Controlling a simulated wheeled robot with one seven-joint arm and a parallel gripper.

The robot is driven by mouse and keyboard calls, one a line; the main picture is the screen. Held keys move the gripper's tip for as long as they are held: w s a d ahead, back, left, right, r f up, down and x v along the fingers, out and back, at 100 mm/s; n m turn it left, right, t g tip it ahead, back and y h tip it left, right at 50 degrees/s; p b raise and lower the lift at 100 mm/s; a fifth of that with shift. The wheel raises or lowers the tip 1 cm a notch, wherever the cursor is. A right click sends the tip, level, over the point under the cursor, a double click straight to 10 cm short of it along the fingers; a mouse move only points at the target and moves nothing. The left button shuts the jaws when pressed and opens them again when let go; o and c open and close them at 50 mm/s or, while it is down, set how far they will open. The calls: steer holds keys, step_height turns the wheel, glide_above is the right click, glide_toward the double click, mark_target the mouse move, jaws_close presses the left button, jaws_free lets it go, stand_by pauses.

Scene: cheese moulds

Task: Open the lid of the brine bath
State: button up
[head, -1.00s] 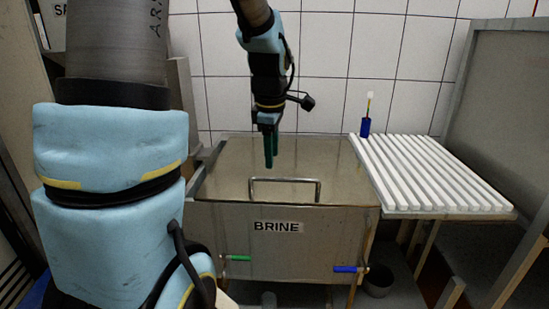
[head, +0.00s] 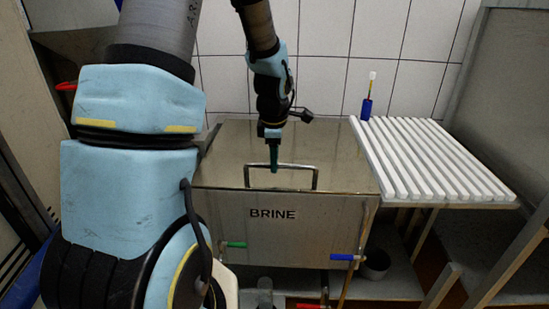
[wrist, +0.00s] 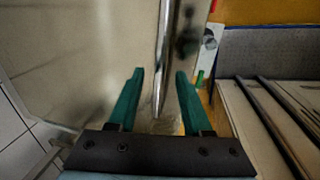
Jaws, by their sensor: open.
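The brine bath (head: 320,228) is a steel box marked BRINE, with its flat metal lid (head: 235,150) lying shut on top. A bar handle (head: 300,166) stands up near the lid's front edge. My gripper (head: 273,168) points down at the handle in the head view, close to its top bar. I cannot tell whether either finger touches the bar.
A white slatted rack (head: 430,160) adjoins the bath on the right, with a blue holder (head: 366,108) at its back corner. Green (head: 236,244) and blue (head: 342,257) valve handles stick out at the bath's front. A tiled wall stands behind.

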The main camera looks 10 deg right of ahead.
steer(key=shift+f, duration=0.25)
jaws_close()
stand_by(0.3)
stand_by(0.9)
